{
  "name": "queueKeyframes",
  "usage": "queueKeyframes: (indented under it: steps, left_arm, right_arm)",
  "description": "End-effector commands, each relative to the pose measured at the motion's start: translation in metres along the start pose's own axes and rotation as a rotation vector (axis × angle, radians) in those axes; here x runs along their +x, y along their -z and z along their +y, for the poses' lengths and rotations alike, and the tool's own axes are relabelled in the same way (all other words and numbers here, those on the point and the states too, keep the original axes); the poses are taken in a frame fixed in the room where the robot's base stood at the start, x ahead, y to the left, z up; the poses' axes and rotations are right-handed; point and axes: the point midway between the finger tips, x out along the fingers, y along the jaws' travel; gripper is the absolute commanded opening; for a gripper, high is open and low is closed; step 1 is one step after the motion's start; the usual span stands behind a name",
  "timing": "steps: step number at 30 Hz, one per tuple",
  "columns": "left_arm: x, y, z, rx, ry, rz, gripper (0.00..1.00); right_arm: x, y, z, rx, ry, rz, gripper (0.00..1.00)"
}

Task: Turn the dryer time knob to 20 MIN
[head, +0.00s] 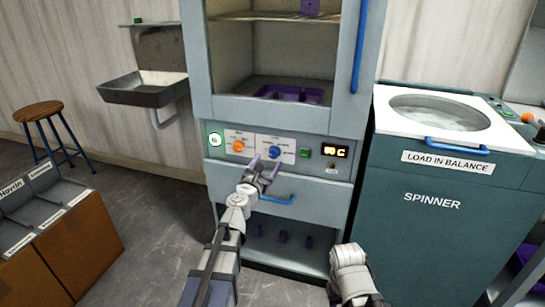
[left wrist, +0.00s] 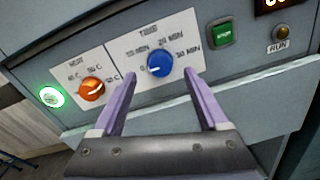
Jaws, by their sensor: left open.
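The dryer's blue time knob (head: 274,152) sits on a white label plate on the grey cabinet's control panel. In the left wrist view the blue knob (left wrist: 159,63) shows between and just beyond my fingertips. A pale mark shows at its lower left; the small MIN labels around it are hard to read. My left gripper (head: 265,166) is open, its purple fingers (left wrist: 160,77) pointing at the knob, one on each side, with no clear contact. My right arm shows at the bottom of the head view, but its gripper does not.
An orange heat knob (head: 238,147) sits left of the time knob, a green button (head: 304,152) and a lit display (head: 336,151) right. A blue drawer handle (head: 278,199) lies below. The spinner (head: 432,203) stands right; a sink (head: 143,87) hangs left.

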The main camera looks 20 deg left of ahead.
Motion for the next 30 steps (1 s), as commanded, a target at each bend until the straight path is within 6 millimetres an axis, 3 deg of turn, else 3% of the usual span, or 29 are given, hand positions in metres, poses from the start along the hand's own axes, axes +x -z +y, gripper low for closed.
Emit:
queueKeyframes:
  steps: [3,9,18,30]
  left_arm:
    - [0.024,0.0,0.0,0.001,0.001,0.0,0.77]
    - [0.048,0.0,0.0,0.001,0.0,0.0,0.77]
    - [0.05,0.0,0.0,0.002,0.0,0.0,0.77]
    - [0.05,0.0,0.0,0.002,0.001,0.0,0.32]
  right_arm:
    - [0.0,0.0,0.0,0.0,0.0,0.0,0.5]
    - [0.0,0.0,0.0,0.0,0.0,0.0,0.5]
    - [0.0,0.0,0.0,0.0,0.0,0.0,0.5]
    - [0.0,0.0,0.0,0.0,0.0,0.0,0.5]
